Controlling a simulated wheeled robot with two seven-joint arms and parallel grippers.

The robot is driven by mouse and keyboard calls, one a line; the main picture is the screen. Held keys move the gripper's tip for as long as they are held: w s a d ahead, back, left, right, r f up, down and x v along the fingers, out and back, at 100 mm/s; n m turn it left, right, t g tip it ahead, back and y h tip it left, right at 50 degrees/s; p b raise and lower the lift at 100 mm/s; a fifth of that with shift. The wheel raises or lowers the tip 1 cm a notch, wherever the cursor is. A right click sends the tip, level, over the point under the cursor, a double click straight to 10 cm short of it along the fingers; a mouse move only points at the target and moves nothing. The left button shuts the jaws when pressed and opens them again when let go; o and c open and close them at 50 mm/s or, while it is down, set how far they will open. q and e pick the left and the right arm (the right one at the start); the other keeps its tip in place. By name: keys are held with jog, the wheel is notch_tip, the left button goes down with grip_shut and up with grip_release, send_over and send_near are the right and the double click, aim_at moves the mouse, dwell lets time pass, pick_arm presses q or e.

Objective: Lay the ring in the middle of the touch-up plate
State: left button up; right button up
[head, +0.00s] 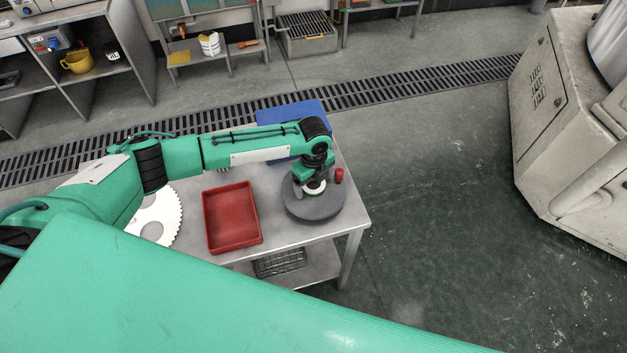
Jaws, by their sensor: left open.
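The touch-up plate (314,208) is a round dark grey disc on the right part of the metal table. A small white ring (316,190) shows near the middle of the plate, right under my left gripper, and seems to rest on it. My left gripper (312,184) points down over the plate and is open around or just above the ring. The wrist hides part of the ring and the far part of the plate, so I cannot tell whether the fingers touch the ring. My right gripper is out of view.
A red tray (258,240) lies left of the plate. A white toothed disc (160,218) is farther left, partly under my arm. A small red object (339,175) stands at the plate's far right edge. A blue item (290,112) lies at the table's back.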

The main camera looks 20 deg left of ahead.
pick_arm(q)
notch_tip(320, 180, up, 12)
jog(key=b, duration=0.2)
jog(key=shift+r+b, duration=0.15)
jog(key=shift+b, duration=0.25)
